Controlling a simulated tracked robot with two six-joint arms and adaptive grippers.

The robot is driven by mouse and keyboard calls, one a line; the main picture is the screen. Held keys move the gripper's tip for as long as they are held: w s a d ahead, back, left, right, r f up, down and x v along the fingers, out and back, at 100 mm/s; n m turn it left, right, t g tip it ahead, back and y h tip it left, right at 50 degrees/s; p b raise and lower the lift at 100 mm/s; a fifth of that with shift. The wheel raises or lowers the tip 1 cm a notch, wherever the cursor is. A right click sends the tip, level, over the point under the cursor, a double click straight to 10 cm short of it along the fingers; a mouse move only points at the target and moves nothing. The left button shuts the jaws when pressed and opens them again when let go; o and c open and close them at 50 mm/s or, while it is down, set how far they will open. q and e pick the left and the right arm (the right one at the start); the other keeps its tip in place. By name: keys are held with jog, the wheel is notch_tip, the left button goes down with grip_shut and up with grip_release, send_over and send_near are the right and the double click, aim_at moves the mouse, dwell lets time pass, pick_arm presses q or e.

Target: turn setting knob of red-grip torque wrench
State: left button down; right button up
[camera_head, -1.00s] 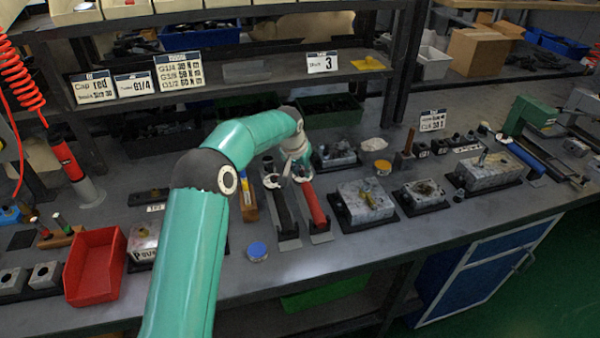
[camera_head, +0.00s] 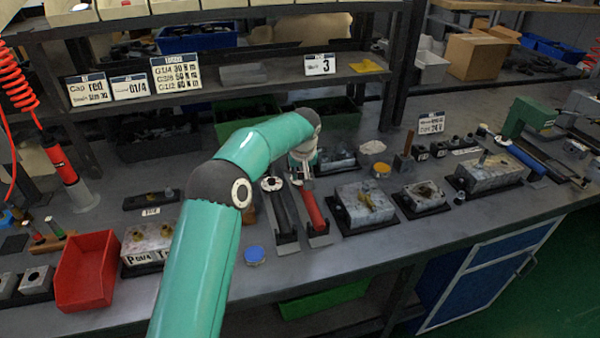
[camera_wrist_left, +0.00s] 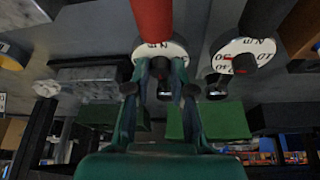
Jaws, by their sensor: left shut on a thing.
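The red-grip torque wrench (camera_head: 312,210) lies in a holder on the bench. Its red grip (camera_wrist_left: 152,18) and white dial (camera_wrist_left: 158,48) also show in the left wrist view. My left gripper (camera_head: 304,168) is at the wrench's far, dial end. In the left wrist view its two fingers (camera_wrist_left: 160,80) are shut on the dark setting knob (camera_wrist_left: 163,87) just beyond the dial. The dial reading is too small to tell. A black-grip torque wrench (camera_head: 282,212) lies parallel, close on the left, with a similar dial (camera_wrist_left: 243,57). My right gripper is not in view.
Metal valve blocks (camera_head: 365,204) stand on black pads to the right. A blue cap (camera_head: 255,253) lies in front, and a red bin (camera_head: 86,270) stands at the left. A shelf with label signs (camera_head: 178,74) runs behind.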

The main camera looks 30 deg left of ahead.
aim_at(303, 190)
pick_arm(q)
jog(key=c, duration=1.3)
grip_release()
jog(key=shift+o, duration=0.2)
jog(key=v, duration=1.2)
jog(key=shift+w+f, duration=0.1)
